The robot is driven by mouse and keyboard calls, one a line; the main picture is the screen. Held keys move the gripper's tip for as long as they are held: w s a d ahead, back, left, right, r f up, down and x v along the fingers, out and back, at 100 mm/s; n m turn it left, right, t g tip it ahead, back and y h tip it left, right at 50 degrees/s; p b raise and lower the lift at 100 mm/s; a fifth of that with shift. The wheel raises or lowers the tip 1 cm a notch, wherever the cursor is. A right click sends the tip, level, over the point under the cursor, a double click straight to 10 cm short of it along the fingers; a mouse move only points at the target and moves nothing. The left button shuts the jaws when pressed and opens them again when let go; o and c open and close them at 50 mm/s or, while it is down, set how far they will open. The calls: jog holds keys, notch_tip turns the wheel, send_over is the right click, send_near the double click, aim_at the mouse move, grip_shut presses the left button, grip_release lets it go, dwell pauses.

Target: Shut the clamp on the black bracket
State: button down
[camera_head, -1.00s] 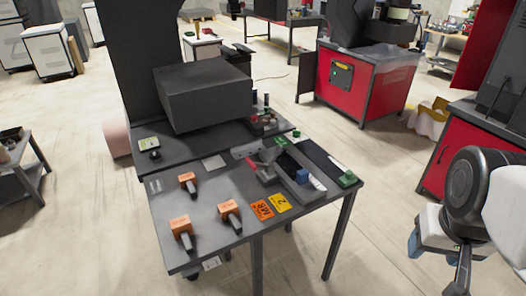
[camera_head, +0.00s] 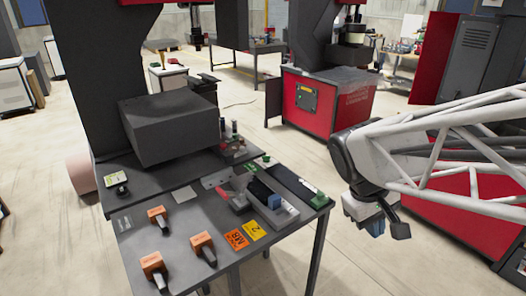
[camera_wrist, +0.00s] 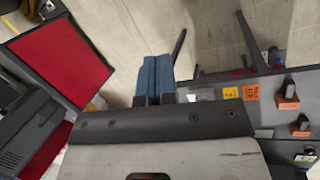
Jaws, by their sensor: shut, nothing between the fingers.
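My gripper (camera_head: 376,222) is in the air to the right of the dark worktable (camera_head: 184,250), apart from everything on it. Its blue fingers (camera_wrist: 155,76) are together and empty in the wrist view. Near the table's right end is a grey fixture (camera_head: 287,214) with a black part and a blue block (camera_head: 274,202) in it. Beside its left end is a small grey and reddish piece (camera_head: 240,190). I cannot tell which part is the black bracket or whether its clamp is open; they are too small here.
Several orange-bodied pieces (camera_head: 203,248) stand on the table's front left. An orange card (camera_head: 236,239) and a yellow card (camera_head: 254,229) lie by the fixture. A big dark box (camera_head: 170,128) overhangs the back. A red machine (camera_head: 325,103) stands behind.

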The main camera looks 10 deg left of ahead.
jog(key=w+a+f+n+t+h, duration=0.1)
jog(key=w+a+f+n+h, duration=0.4)
jog(key=w+a, duration=0.45)
jog(key=w+a+f+n+t+h, duration=0.25)
jog(key=w+a+n, duration=0.35)
jog(key=w+a, duration=0.4)
jog(key=a+f+n+t, duration=0.3)
jog(key=a+f, duration=0.2)
jog(key=a, duration=0.5)
jog(key=a+f+n+t+h, duration=0.1)
jog(key=a+f+n+t, duration=0.2)
jog(key=a, duration=0.7)
jog(key=a+f+n+t+h, duration=0.1)
jog(key=a+f+n+t, duration=0.2)
jog(key=a+f, duration=0.5)
jog(key=shift+s+a+f+n+t, duration=0.1)
jog(key=shift+a+n+t, duration=0.25)
jog(key=shift+a+n, duration=0.8)
jog(key=shift+a+m, duration=0.35)
jog(key=shift+d, duration=0.15)
jog(key=shift+x, duration=4.95)
